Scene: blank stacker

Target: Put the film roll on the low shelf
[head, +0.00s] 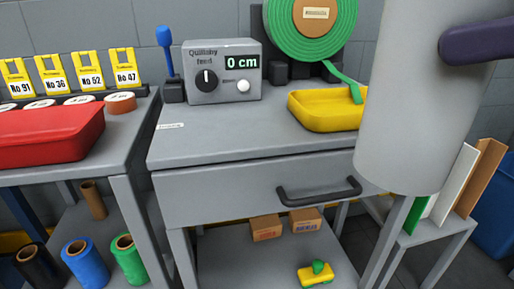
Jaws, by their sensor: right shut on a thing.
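A large pale grey-white cylinder, seemingly the film roll (415,95), hangs upright close to the camera at the right, in front of the workbench. Its top is out of view. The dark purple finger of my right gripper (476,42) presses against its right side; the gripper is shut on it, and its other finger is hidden. The low shelf (70,225) under the left table holds a black roll (38,265), a blue roll (85,262) and a green roll (128,260). My left gripper is not in view.
The workbench (215,143) carries a feed box (222,90), a yellow tray (320,112) and a green ribbon reel (290,40). Its drawer handle (320,192) juts out. A red tray (50,133) sits on the left table. Small boxes (266,228) lie below the bench.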

